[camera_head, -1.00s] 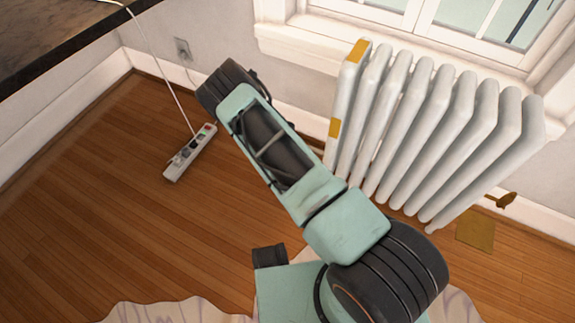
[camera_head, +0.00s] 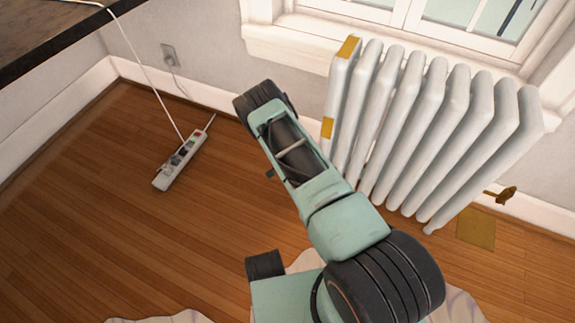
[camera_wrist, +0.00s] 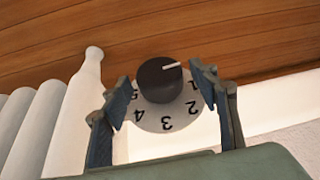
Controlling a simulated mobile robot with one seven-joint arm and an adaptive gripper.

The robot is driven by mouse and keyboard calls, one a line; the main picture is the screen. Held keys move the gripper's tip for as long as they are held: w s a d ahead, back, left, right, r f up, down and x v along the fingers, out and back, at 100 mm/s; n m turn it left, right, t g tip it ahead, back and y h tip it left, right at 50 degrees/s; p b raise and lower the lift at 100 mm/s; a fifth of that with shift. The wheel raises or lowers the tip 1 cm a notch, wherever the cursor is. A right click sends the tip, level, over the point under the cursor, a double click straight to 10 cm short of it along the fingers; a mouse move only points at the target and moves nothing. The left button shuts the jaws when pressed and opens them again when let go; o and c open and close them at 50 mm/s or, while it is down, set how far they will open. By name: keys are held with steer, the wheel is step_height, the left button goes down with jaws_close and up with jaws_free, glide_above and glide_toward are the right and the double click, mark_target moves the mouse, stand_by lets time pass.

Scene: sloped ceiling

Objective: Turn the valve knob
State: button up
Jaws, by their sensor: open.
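The valve knob (camera_wrist: 158,80) is a dark round knob with a white pointer mark. It sits on a pale dial (camera_wrist: 167,121) with printed numbers, and the mark lies toward the 1. In the wrist view, my gripper (camera_wrist: 164,86) is open, with one finger on each side of the knob. A gap shows on the right; whether the left finger touches the knob I cannot tell. In the head view I cannot make out the dark knob or my gripper; my arm reaches toward the radiator's left end.
A white ribbed radiator (camera_head: 412,130) stands under the window and also shows in the wrist view (camera_wrist: 72,125). A brass fitting (camera_head: 502,195) is at its lower right. A power strip (camera_head: 180,160) lies on the wooden floor at left, with open floor around it.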

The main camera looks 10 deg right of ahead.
steer(key=shift+c, duration=0.6)
steer(key=c, duration=1)
steer(key=shift+y, duration=0.3)
steer(key=shift+s+d+f+t+y, duration=0.1)
steer(key=shift+s+d+t+y, duration=0.1)
steer(key=shift+t+y, duration=0.6)
steer(key=t+y, duration=0.1)
steer(key=m+t+y, duration=0.1)
steer(key=shift+d+y, duration=0.25)
steer(key=shift+y, duration=0.05)
steer(key=t+y, duration=0.1)
steer(key=m+t+y, duration=0.1)
steer(key=shift+d+f+t+y, duration=0.2)
steer(key=shift+t+y, duration=0.1)
steer(key=shift+t, duration=0.1)
steer(key=shift+a+m+t+y, duration=0.15)
steer(key=shift+m+t+y, duration=0.15)
steer(key=shift+t+y, duration=0.35)
steer(key=shift+a, duration=0.1)
